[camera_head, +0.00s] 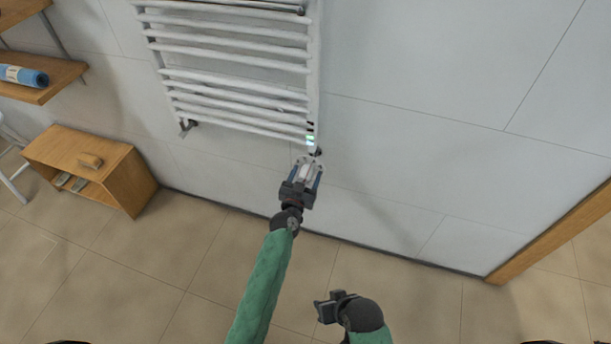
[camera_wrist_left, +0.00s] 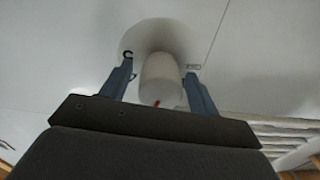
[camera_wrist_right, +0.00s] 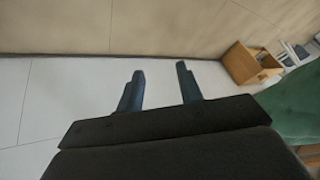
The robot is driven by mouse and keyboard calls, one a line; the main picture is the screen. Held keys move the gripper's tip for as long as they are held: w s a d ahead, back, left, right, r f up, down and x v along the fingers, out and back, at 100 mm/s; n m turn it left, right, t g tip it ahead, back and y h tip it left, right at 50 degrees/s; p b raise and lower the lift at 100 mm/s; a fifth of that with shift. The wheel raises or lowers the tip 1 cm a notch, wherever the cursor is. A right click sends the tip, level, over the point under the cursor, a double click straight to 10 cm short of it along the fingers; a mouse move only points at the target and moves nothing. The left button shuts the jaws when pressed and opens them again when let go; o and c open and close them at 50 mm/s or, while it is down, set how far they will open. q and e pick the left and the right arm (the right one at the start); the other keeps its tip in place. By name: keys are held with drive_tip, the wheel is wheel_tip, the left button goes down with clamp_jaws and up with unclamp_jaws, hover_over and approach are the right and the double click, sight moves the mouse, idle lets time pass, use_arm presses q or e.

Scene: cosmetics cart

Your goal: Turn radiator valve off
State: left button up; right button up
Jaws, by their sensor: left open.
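A white towel radiator (camera_head: 235,75) hangs on the tiled wall. A pale, rounded valve knob shows at its lower right, partly hidden by my left gripper (camera_head: 310,163) in the head view. In the left wrist view the white valve knob (camera_wrist_left: 160,82) with a small red mark stands between the two open fingers of the left gripper (camera_wrist_left: 160,75). I cannot tell whether a finger touches it. My right gripper (camera_wrist_right: 160,72) is open and empty, low in front of the wall; it also shows in the head view (camera_head: 322,308).
A wooden shelf box (camera_head: 128,188) stands on the floor at the left. Wooden wall shelves (camera_head: 45,80) hold a rolled blue item (camera_head: 25,77). The wall right of the radiator is bare, and a wooden frame (camera_head: 550,235) edges the right side.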

use_arm(q)
drive_tip(key=c, duration=1)
